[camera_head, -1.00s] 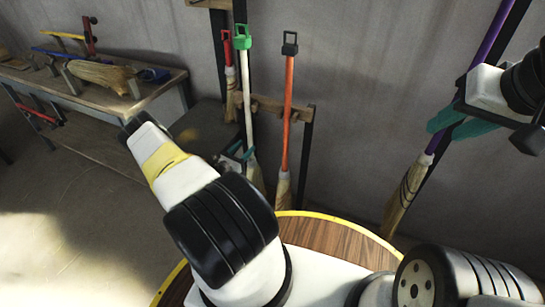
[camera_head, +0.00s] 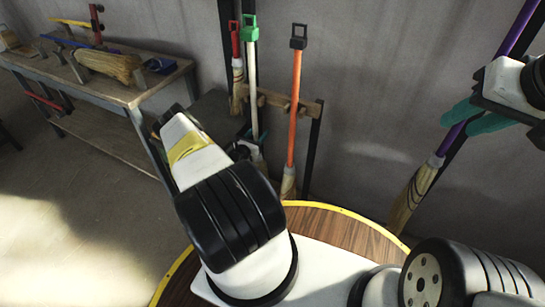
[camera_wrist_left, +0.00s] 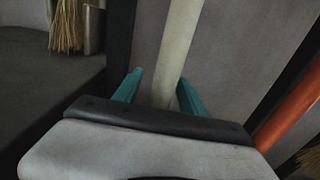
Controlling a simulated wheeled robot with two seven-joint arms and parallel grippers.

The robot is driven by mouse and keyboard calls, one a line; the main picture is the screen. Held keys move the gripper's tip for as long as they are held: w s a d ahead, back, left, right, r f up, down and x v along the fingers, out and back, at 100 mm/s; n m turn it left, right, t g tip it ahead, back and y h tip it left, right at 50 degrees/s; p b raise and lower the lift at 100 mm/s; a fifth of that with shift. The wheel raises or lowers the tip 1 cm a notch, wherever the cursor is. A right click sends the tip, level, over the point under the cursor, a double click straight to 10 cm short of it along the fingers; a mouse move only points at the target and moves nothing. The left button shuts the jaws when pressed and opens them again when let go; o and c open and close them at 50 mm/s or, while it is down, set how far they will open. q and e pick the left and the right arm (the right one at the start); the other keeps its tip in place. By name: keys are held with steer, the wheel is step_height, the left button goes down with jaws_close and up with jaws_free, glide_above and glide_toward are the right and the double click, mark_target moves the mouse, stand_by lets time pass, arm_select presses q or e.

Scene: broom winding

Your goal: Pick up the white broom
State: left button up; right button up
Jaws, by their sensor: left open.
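The white broom (camera_head: 252,95) has a pale handle and a green cap and hangs upright on the rack, between a red-topped broom and an orange broom. My left gripper is mostly hidden behind its own arm in the head view. In the left wrist view its open teal fingers (camera_wrist_left: 160,92) stand one on each side of the white handle (camera_wrist_left: 178,45); I cannot tell whether they touch it. The broom's lower end is mostly hidden by my left arm. My right gripper (camera_head: 478,117) is at the right, in front of the purple broom (camera_head: 448,142); its grip is unclear.
The orange broom (camera_head: 295,110) stands close to the right of the white one, and the red-topped broom (camera_head: 235,60) close to its left. A workbench (camera_head: 130,95) with tools is at the left. A round wooden surface (camera_head: 335,225) lies below.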

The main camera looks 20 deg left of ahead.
arm_select(q)
steer(key=shift+c, duration=0.4)
jaws_close()
steer(key=shift+r, duration=0.1)
stand_by(0.8)
